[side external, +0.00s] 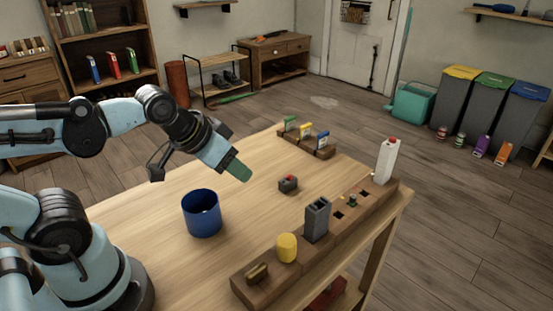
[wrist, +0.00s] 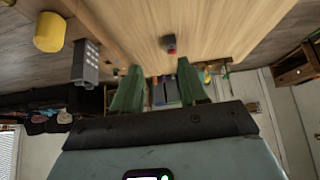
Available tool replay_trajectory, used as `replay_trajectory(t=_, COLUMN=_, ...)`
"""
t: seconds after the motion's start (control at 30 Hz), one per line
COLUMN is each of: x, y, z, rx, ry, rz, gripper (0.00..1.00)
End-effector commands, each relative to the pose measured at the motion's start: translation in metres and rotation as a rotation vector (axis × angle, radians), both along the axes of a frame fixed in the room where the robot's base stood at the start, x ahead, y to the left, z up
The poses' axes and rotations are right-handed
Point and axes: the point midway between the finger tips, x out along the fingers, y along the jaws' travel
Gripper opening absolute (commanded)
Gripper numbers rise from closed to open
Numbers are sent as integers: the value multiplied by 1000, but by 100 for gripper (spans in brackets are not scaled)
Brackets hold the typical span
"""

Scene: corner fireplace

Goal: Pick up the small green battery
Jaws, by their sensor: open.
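A very small green item (side external: 352,200), which looks like the battery, stands in the long wooden rack (side external: 262,291) on the right side of the table. It is too small to make out fully, and I cannot pick it out in the wrist view. My gripper (side external: 241,173) hangs above the middle of the table, left of the rack and apart from it. In the wrist view its two green fingers (wrist: 158,78) are spread with nothing held between them.
The rack also holds a yellow cylinder (side external: 287,247), a grey block (side external: 317,219) and a white carton (side external: 386,161). A blue cup (side external: 202,216) and a small grey box with a red top (side external: 288,184) stand on the table. A card holder (side external: 310,148) is at the back.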

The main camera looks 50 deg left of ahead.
Motion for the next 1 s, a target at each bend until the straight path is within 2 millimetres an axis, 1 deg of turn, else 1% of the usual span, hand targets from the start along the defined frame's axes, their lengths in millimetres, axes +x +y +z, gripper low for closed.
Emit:
replay_trajectory(t=0.53, x=0, y=0, z=0, rx=1, ry=0, rz=-1, gripper=45)
replay_trajectory(t=0.63, x=3, y=-2, z=3, rx=5, ry=9, rz=-20, gripper=45)
replay_trajectory(t=0.77, x=18, y=-8, z=15, rx=28, ry=44, rz=-103, gripper=45)
replay_trajectory(t=0.9, x=44, y=-21, z=30, rx=64, ry=100, rz=-262, gripper=45)
replay_trajectory(t=1.0, x=64, y=-32, z=38, rx=85, ry=135, rz=-385, gripper=45)
